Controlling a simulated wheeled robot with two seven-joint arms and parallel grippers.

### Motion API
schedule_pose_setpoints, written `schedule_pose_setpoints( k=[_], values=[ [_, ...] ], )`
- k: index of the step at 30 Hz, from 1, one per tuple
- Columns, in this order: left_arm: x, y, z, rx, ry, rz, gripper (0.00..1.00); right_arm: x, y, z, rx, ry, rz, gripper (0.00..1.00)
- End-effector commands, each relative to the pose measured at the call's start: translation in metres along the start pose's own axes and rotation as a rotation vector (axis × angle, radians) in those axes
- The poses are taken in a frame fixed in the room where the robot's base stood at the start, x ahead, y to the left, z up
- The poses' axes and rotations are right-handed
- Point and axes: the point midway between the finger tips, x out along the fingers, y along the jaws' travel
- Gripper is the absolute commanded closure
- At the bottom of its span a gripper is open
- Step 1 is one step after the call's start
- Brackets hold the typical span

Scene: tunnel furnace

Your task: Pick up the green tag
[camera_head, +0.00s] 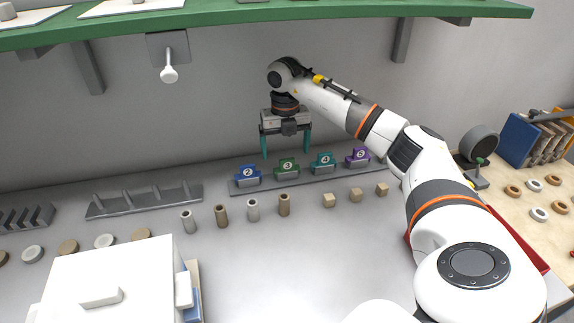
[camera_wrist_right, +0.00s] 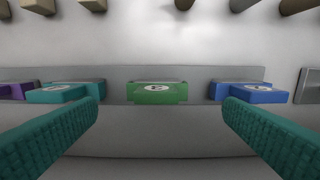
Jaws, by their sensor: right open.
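The green tag (camera_head: 287,167), marked 3, stands on a grey rack (camera_head: 320,173) between the blue tag (camera_head: 248,174) and the teal tag (camera_head: 323,161). A purple tag (camera_head: 357,156) is at the rack's right end. My right gripper (camera_head: 285,150) is open and empty above the rack, its teal fingers pointing down. In the right wrist view the green tag (camera_wrist_right: 157,93) lies centred between the two spread fingers (camera_wrist_right: 160,112), apart from both. The teal tag (camera_wrist_right: 62,93) and blue tag (camera_wrist_right: 250,93) lie to either side. My left gripper is not in view.
Several small cylinders (camera_head: 253,210) and wooden cubes (camera_head: 356,195) stand in front of the rack. A green shelf (camera_head: 300,12) hangs above the arm. A slotted grey rack (camera_head: 145,201) is to the left. A white box (camera_head: 110,285) fills the front left.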

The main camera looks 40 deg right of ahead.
Motion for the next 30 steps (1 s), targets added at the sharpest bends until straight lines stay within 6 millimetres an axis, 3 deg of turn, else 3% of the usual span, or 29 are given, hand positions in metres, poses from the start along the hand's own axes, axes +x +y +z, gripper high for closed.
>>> schedule_pose_setpoints(
  k=[12, 20, 29, 30],
  values=[
    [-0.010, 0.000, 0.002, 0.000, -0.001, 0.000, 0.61, 0.050, 0.004, 0.004, 0.000, -0.002, 0.000, 0.09],
    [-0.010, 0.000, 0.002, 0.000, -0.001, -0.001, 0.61, 0.053, 0.003, 0.003, 0.000, 0.001, -0.001, 0.09],
    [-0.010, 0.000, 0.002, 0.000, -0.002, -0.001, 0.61, 0.052, 0.003, 0.003, 0.000, 0.001, -0.001, 0.56],
    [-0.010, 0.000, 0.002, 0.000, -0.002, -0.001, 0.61, 0.052, 0.003, 0.003, 0.000, 0.001, -0.001, 0.57]
  ],
)
